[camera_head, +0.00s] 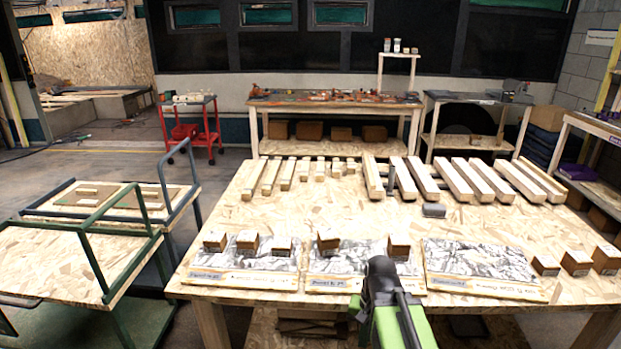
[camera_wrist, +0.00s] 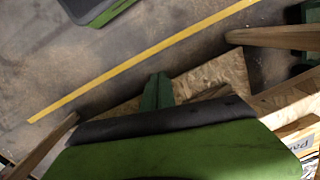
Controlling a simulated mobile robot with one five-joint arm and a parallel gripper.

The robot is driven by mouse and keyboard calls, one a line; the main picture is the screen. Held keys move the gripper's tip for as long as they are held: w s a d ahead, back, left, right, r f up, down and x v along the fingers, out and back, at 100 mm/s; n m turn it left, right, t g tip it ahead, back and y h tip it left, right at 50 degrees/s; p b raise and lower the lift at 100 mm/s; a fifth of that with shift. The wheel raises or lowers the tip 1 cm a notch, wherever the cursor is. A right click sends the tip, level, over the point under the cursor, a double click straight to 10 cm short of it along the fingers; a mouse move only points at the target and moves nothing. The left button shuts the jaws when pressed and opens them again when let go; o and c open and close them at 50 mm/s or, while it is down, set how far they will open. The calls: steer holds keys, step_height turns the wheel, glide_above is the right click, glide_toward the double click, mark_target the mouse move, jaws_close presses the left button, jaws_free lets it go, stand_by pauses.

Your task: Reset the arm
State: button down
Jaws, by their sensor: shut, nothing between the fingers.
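My arm (camera_head: 392,322), green and black, rises from the bottom middle of the head view, in front of the near edge of the wooden table. My gripper (camera_wrist: 157,92) shows in the wrist view as green fingers close together, shut and empty. It points down toward the floor and the table's lower parts. Its fingertips cannot be made out clearly in the head view.
The chipboard table (camera_head: 330,205) bears three printed boards, including the right one (camera_head: 480,268), several small wooden blocks and long wooden bars. A green metal cart (camera_head: 75,262) stands left. Grey floor (camera_head: 215,170) lies behind it. A yellow floor line (camera_wrist: 140,62) crosses the wrist view.

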step_height(320, 180, up, 12)
steer(key=w+d+n+p, duration=0.1)
steer(key=d+n+p, duration=0.1)
steer(key=p, duration=1)
steer(key=shift+d+n+t+h, duration=0.2)
steer(key=shift+n+t+h, duration=0.15)
steer(key=shift+n, duration=0.45)
